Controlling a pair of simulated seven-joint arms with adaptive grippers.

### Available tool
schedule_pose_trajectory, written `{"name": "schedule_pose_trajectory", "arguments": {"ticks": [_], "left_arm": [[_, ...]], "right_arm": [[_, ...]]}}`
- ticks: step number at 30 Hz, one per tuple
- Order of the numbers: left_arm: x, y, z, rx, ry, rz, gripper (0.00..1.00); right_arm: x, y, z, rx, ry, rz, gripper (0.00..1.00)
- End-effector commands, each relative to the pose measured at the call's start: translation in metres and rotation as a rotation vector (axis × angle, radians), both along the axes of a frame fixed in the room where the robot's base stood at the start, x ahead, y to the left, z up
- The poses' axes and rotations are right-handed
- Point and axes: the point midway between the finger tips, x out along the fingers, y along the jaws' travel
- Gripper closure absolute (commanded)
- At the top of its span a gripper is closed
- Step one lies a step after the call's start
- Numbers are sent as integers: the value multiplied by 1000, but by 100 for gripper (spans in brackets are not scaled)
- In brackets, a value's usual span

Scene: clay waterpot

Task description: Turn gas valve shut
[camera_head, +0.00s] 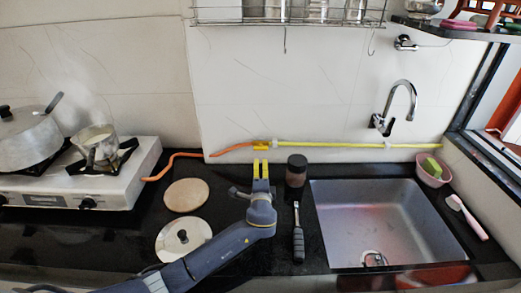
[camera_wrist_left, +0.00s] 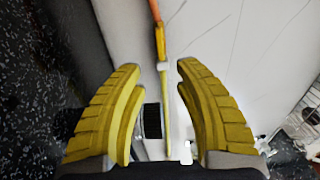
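The gas valve (camera_head: 262,145) is a small yellow fitting on the back wall, between an orange hose (camera_head: 230,150) and a yellow pipe (camera_head: 350,145). My left gripper (camera_head: 260,162), with yellow fingers, is just in front of and below the valve in the head view. In the left wrist view the fingers (camera_wrist_left: 159,70) are spread apart with nothing held. The valve (camera_wrist_left: 160,42) lies beyond the fingertips there, roughly centred between them, with a pale fitting beside it. I cannot tell the handle's exact angle. My right gripper is not in view.
A white stove (camera_head: 125,185) with pots stands left. A dark-lidded jar (camera_head: 297,172) and a black-handled tool (camera_head: 298,240) are right of my arm, before the sink (camera_head: 390,220). A round board (camera_head: 187,195) and a pot lid (camera_head: 184,238) lie left. A wire rack (camera_head: 290,15) hangs above.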

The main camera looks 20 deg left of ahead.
Motion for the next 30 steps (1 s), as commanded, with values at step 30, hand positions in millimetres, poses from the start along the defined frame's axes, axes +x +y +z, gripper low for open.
{"name": "schedule_pose_trajectory", "arguments": {"ticks": [30], "left_arm": [[120, 36, 0, -1, 1, -1, 67]], "right_arm": [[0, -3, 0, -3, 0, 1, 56]]}}
